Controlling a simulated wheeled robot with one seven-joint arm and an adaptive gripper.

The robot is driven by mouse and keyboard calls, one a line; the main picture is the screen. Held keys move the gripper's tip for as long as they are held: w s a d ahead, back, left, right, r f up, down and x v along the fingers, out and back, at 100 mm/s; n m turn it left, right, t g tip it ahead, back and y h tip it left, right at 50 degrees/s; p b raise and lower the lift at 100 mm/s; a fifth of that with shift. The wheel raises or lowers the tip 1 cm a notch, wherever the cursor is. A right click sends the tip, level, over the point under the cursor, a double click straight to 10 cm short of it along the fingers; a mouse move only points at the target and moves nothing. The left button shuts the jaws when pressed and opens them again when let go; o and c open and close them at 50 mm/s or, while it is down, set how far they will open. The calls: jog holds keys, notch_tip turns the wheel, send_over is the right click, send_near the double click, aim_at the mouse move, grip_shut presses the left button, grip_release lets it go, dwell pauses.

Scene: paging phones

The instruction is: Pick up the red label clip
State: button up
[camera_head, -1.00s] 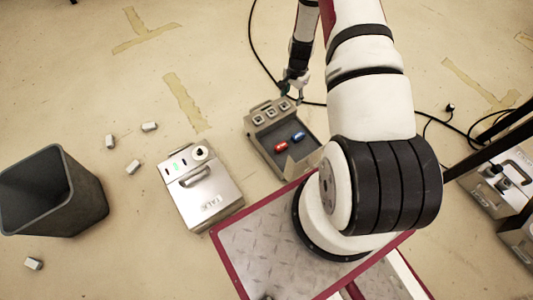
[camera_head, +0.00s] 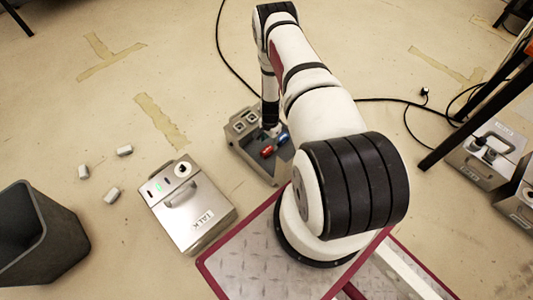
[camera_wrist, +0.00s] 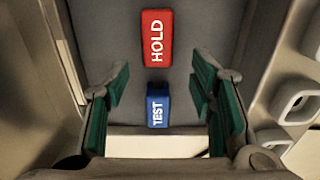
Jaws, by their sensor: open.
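The red label clip (camera_wrist: 156,38), marked HOLD, lies on the dark floor of a grey tray at the top middle of the wrist view. In the head view the red clip (camera_head: 267,151) shows beside my arm's end. A blue clip (camera_wrist: 157,105), marked TEST, lies just below it in the wrist view, between my fingers. My gripper (camera_wrist: 162,88) is open with green pads on both sides, low over the tray. The red clip lies beyond the fingertips and is not gripped. In the head view my arm hides part of the tray.
The grey tray (camera_head: 244,157) has square sockets along its side. A silver TALK box (camera_head: 209,218) stands to its left. A dark bin (camera_head: 75,232) and several small grey blocks (camera_head: 124,150) are farther left. Cables lie at the right.

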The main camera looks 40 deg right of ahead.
aim_at(270, 147)
jog(key=shift+s+f+b, duration=0.15)
jog(key=shift+f+b, duration=1.25)
jog(key=shift+f, duration=1.3)
jog(key=c, duration=1)
